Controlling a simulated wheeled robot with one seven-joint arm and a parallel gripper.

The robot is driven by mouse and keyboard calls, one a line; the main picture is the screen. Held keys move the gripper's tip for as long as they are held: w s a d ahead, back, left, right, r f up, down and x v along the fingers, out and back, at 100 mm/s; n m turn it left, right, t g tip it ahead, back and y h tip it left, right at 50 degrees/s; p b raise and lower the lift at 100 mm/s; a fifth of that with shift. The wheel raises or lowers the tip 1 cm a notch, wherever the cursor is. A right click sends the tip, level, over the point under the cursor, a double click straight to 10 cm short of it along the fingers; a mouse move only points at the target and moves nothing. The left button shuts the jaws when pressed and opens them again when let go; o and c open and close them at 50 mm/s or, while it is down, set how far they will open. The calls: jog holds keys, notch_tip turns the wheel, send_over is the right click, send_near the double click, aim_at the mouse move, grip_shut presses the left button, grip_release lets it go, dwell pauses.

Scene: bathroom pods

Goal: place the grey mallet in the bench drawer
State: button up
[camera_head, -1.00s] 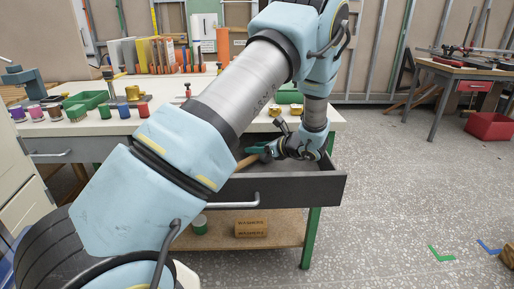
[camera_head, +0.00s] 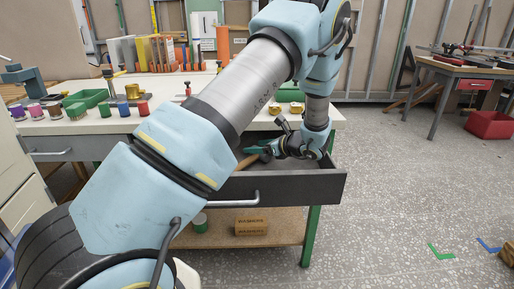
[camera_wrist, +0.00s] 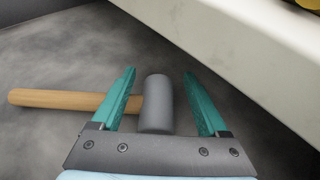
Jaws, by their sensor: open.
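The grey mallet lies on the dark floor of the open bench drawer. In the wrist view its grey cylindrical head (camera_wrist: 157,103) is between my fingers, with clear space on both sides. Its wooden handle (camera_wrist: 60,99) runs left, passing under the left finger. My gripper (camera_wrist: 160,88) is open, its two green fingers apart, and it also shows low in the drawer in the head view (camera_head: 262,151). The drawer (camera_head: 290,187) is pulled out, with a dark front and a bar handle. In the head view the arm and gripper hide most of the mallet.
The white benchtop (camera_head: 100,122) above the drawer holds paint jars, a green tray (camera_head: 86,98) and other items. A pale wall-like edge (camera_wrist: 250,55) runs close on the right in the wrist view. A cardboard box (camera_head: 251,226) stands on the lower shelf. The floor at right is mostly clear.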

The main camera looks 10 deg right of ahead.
jog(key=v, duration=1.1)
jog(key=shift+s+d+r+b, duration=0.1)
jog(key=shift+s+d+b, duration=0.15)
jog(key=shift+b, duration=0.1)
